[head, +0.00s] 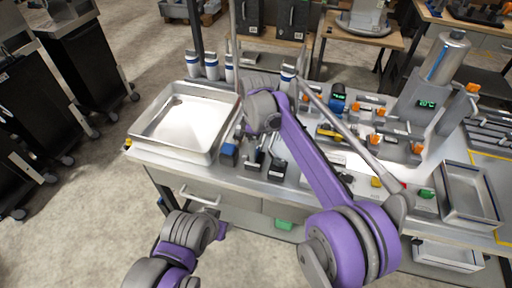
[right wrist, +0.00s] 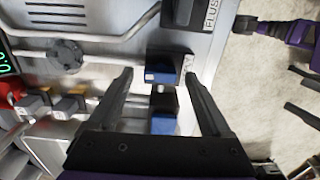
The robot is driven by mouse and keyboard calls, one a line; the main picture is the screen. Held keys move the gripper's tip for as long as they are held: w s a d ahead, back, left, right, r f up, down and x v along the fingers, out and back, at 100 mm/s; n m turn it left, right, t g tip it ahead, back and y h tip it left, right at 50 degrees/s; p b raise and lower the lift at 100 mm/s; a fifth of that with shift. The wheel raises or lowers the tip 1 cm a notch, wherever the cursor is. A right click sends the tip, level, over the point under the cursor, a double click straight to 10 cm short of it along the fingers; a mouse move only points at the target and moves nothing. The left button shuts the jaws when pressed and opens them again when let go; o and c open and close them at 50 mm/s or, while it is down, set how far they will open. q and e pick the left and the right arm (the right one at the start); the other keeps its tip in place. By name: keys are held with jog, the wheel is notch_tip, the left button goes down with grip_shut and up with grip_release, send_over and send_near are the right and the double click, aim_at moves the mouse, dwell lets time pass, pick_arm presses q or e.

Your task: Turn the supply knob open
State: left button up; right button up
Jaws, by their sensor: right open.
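A blue knob-like part on a dark block (head: 229,150) stands near the front edge of the bench, right of the big tray, in the head view. My right gripper (head: 252,140) is just right of it, pointing down, partly hidden by my own wrist. In the right wrist view my gripper (right wrist: 160,92) is open, with two blue-topped dark parts showing between and below its fingers, the farther one (right wrist: 161,74) and the nearer one (right wrist: 162,124). I see no contact.
A large empty metal tray (head: 183,118) fills the bench's left end. Dark blocks (head: 277,170) stand right of my gripper. Pipes, orange-handled valves (head: 377,139) and a metal cylinder (head: 447,58) with a green display are on the right. A smaller tray (head: 468,196) sits at the right front.

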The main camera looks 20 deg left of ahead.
notch_tip(320, 180, up, 10)
jog(key=p, duration=0.1)
jog(key=shift+r, duration=0.2)
dwell(0.4)
jog(key=s+d+m+t, duration=0.1)
jog(key=s+d+m, duration=0.3)
jog(key=d, duration=0.6)
jog(key=s+d+m+t, duration=0.1)
jog(key=s+d+m, duration=0.25)
jog(key=d, duration=0.55)
jog(key=s+d+f+m+t, duration=0.2)
jog(key=s+d+f+m, duration=0.3)
jog(key=s, duration=0.3)
jog(key=s+d+f+m+t, duration=0.1)
jog(key=s+d+f+m, duration=0.4)
jog(key=s+d, duration=0.3)
jog(key=shift+s+d+f+t, duration=0.25)
jog(key=shift+s+f+t, duration=0.15)
jog(key=shift+s+f, duration=0.35)
